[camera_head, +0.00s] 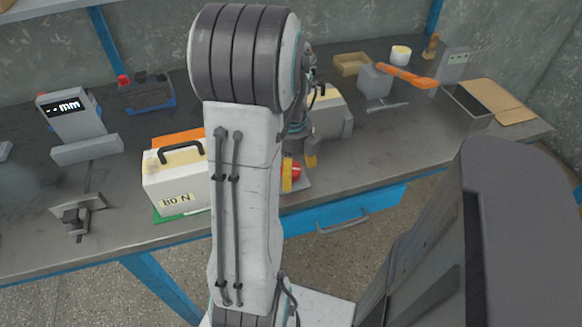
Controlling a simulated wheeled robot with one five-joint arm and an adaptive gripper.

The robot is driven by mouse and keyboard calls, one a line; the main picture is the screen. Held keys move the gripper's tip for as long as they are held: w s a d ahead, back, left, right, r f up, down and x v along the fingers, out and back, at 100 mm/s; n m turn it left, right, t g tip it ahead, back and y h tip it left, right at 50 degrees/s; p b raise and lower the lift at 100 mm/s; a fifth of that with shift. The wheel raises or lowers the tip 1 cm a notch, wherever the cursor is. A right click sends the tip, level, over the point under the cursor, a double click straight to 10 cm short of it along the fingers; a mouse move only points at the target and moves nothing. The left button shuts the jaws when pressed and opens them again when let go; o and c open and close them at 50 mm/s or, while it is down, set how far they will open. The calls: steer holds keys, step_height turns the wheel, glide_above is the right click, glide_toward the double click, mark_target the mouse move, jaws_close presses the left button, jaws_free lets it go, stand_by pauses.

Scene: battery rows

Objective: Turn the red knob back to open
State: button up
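The red knob (296,170) shows as a small red patch near the front edge of the workbench, just right of my arm. It is partly hidden by my arm and gripper, so its turn position cannot be read. My gripper (299,167) hangs down at the knob, with yellow fingertips showing on either side of the red patch. Whether the fingers touch the knob or are closed on it cannot be told. Most of the gripper is hidden behind my arm.
A white case (176,180) with a black handle stands left of my arm. A pale case (328,114) stands behind the gripper. A display device (72,118), an orange-handled tool (405,77) and an open box (466,104) are farther out. Bench right of the knob is clear.

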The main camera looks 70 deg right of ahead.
steer(key=c, duration=1.1)
